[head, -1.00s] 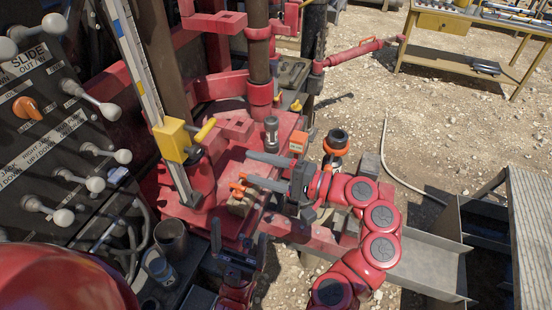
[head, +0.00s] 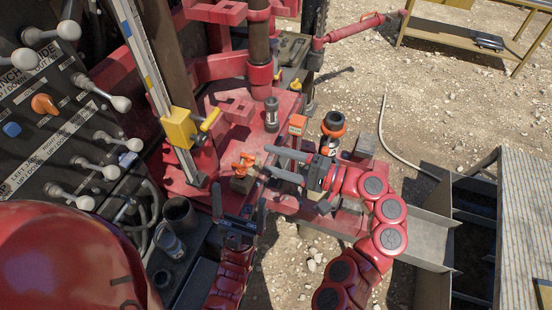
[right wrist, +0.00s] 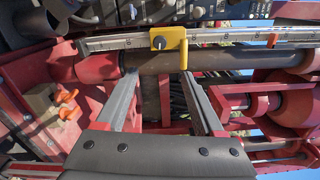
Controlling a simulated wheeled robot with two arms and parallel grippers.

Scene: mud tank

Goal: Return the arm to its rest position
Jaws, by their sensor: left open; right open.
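My right gripper (head: 268,160) is open and empty, its two grey fingers pointing left over the red rig deck in the head view. Its red arm comes in from the lower right. In the right wrist view the open fingers (right wrist: 158,74) reach toward a dark horizontal pipe, with nothing between them. My left gripper (head: 239,198) is lower, at the deck's front edge. It is open and empty, with its fingers pointing up. A small block with an orange handle (head: 244,161) sits on the deck left of the right fingertips; it also shows in the right wrist view (right wrist: 66,98).
A lever panel (head: 60,120) stands at the left. A yellow-clamped measuring rail (head: 179,129) rises beside the deck. A black and orange bottle-like item (head: 333,130) stands close behind the right gripper. A metal trough (head: 428,235) lies right of the arm.

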